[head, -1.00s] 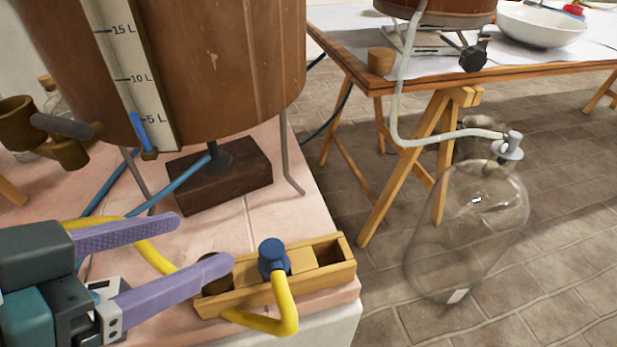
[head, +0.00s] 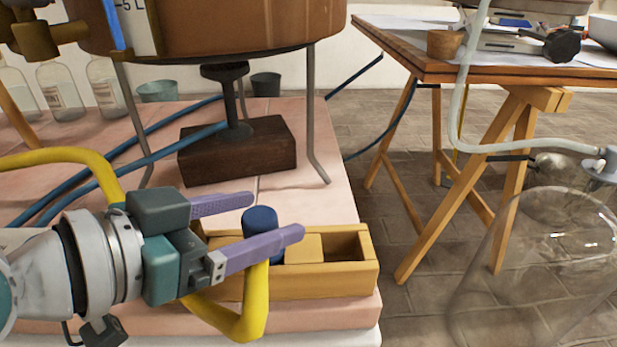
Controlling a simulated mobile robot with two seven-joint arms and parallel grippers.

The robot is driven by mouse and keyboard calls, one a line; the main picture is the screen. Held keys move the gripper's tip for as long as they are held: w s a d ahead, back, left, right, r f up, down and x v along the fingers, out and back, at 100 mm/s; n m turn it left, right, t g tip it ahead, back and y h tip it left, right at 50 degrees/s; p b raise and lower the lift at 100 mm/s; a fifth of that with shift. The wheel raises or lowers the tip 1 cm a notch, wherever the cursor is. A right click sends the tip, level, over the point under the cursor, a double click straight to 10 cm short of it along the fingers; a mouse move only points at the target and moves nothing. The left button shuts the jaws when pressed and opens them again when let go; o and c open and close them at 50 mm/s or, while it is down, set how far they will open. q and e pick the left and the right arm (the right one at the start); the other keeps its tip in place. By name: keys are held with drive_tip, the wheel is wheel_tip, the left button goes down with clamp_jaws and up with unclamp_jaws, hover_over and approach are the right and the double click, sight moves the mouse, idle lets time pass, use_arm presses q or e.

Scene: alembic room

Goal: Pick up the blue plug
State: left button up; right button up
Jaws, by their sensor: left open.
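The blue plug (head: 260,221) is a short dark blue cylinder standing upright at the wooden rack (head: 335,283) on the pink tiled bench. My left gripper (head: 279,217) comes in from the left. It is open, with one purple finger behind the plug and the other in front of it, in this view. I cannot tell whether either finger touches the plug. My right gripper is not in view.
A glass jar (head: 545,270) stands at the right, near a trestle table (head: 480,72). Bench space right of the block is clear.

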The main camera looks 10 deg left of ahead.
use_arm(q)
drive_tip(key=b+x, duration=0.1)
drive_tip(key=x, duration=0.3)
drive_tip(key=shift+a, duration=0.1)
drive_tip(key=shift+c, duration=0.2)
drive_tip(key=shift+r, duration=0.1)
clamp_jaws()
